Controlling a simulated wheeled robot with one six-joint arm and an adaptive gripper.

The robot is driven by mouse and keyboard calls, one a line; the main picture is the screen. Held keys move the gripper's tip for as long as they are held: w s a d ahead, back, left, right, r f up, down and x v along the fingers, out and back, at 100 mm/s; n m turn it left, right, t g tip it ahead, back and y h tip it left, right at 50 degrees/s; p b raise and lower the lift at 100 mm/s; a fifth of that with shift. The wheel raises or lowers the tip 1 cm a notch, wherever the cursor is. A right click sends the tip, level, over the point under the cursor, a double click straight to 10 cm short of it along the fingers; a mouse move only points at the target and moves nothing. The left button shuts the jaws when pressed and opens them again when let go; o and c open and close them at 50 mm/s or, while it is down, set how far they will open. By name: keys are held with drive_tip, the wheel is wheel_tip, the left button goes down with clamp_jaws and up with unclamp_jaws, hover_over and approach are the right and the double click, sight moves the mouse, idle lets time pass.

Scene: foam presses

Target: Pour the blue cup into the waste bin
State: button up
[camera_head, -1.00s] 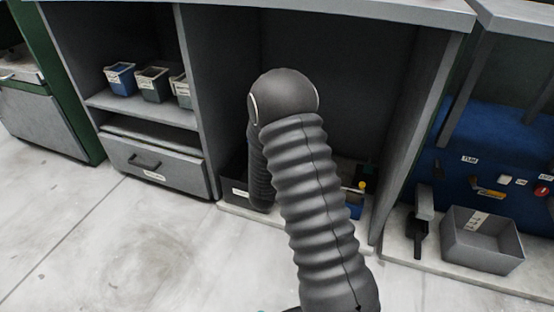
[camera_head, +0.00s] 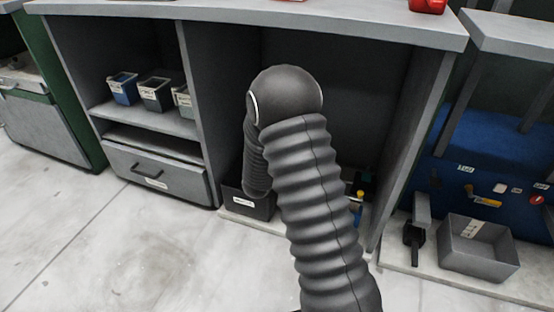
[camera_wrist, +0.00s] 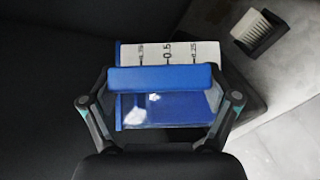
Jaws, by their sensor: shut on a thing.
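In the wrist view my gripper (camera_wrist: 162,95) is shut on the blue cup (camera_wrist: 170,110), with one finger at each side of its blue bar. A white strip with scale marks, 0.5 in the middle, shows on the cup. In the head view my arm hides the gripper and cup. A black box with a white label (camera_head: 262,207), possibly the waste bin, stands low under the counter, partly behind my arm. Its label is too small to read.
A brush (camera_wrist: 256,32) lies at the upper right of the wrist view. Small bins (camera_head: 155,94) stand on the left shelf above a drawer (camera_head: 155,168). A grey tray (camera_head: 480,250) is at the right. A counter top (camera_head: 300,22) overhangs the bay. The left floor is clear.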

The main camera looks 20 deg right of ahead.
drive_tip(key=shift+w+a+r+n+g+p, duration=0.15)
drive_tip(key=shift+r+n+g+p, duration=0.2)
drive_tip(key=shift+p, duration=1.8)
drive_tip(key=shift+w+d+r+n+g+p, duration=0.15)
drive_tip(key=shift+g+p, duration=0.3)
drive_tip(key=shift+p, duration=1.65)
drive_tip(key=shift+w+a+r+g+p, duration=0.1)
drive_tip(key=shift+w+a+g+p, duration=0.15)
drive_tip(key=shift+p, duration=0.6)
drive_tip(key=shift+w+n+g+p, duration=0.2)
drive_tip(key=shift+n+g+p, duration=0.15)
drive_tip(key=shift+n+p, duration=0.1)
drive_tip(key=shift+w+a+f+n+g+h, duration=0.1)
drive_tip(key=shift+w+a+n+g+h, duration=0.2)
drive_tip(key=shift+w+g, duration=0.35)
drive_tip(key=shift+w+a+f+n+g+h, duration=0.15)
drive_tip(key=shift+w+n+g, duration=0.2)
drive_tip(key=shift+w+g, duration=0.25)
drive_tip(key=shift+w+a+f+n+g+h, duration=0.2)
drive_tip(key=shift+w+n+g, duration=0.1)
drive_tip(key=shift+w+g, duration=0.2)
drive_tip(key=shift+w+a+f+n+g+h, duration=0.2)
drive_tip(key=shift+w+n+g, duration=0.1)
drive_tip(key=shift+w+g, duration=0.2)
drive_tip(key=shift+w, duration=0.15)
